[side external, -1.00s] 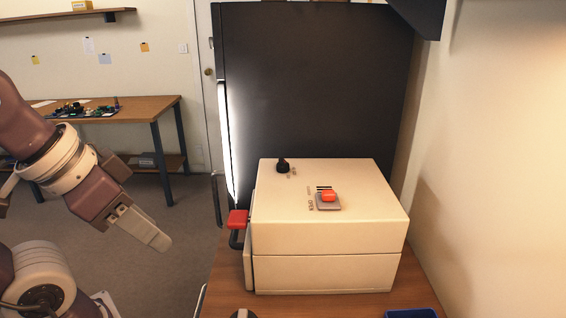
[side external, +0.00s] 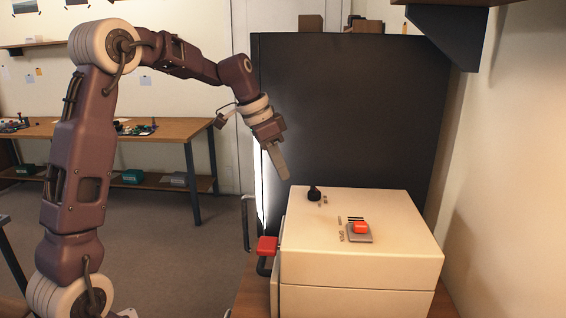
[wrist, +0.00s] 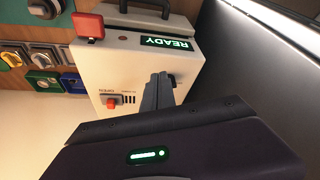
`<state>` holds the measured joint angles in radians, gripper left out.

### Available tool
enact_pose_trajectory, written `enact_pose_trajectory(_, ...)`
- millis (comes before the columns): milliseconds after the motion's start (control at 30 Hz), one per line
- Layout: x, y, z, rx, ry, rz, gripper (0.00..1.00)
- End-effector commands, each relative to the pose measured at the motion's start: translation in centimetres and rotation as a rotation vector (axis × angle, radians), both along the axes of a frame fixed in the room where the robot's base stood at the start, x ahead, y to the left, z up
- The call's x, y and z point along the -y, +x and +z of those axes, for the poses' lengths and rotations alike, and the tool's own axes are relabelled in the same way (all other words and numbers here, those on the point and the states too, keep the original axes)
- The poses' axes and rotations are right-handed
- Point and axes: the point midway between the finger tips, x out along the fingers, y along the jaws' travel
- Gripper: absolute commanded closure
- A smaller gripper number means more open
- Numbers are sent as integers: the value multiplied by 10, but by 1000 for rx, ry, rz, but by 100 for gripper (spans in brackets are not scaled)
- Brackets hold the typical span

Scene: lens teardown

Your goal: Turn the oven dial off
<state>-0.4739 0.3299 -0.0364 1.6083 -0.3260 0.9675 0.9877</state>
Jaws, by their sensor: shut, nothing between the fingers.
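The oven is a cream box (side external: 360,275) on a wooden counter. Its black dial (side external: 314,193) stands up from the top face near the back left corner. My gripper (side external: 286,176) is shut and empty, pointing down above and slightly left of the dial, apart from it in the side view. In the wrist view the shut fingers (wrist: 158,90) reach over the oven (wrist: 100,72).
A red block (side external: 267,244) sticks out at the oven's left, by a dark handle (side external: 263,267). A lit READY display (wrist: 168,43) shows in the wrist view. A tall dark panel (side external: 350,120) stands behind the oven. Several small devices (wrist: 45,55) lie on the counter.

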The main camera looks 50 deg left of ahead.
Motion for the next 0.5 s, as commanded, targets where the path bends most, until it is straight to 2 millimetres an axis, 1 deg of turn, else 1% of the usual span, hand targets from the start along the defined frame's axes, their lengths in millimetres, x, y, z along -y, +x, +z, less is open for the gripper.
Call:
enact_pose_trajectory(33, 3, 3, -11, -4, -2, -1, 100)
enact_pose_trajectory(233, 9, 18, -51, -3, -3, -1, 100)
enact_pose_trajectory(267, 11, 22, -53, -2, -1, -4, 100)
enact_pose_trajectory(333, 16, 35, -51, 3, 1, -5, 100)
enact_pose_trajectory(500, 22, 52, -51, 1, 1, -1, 100)
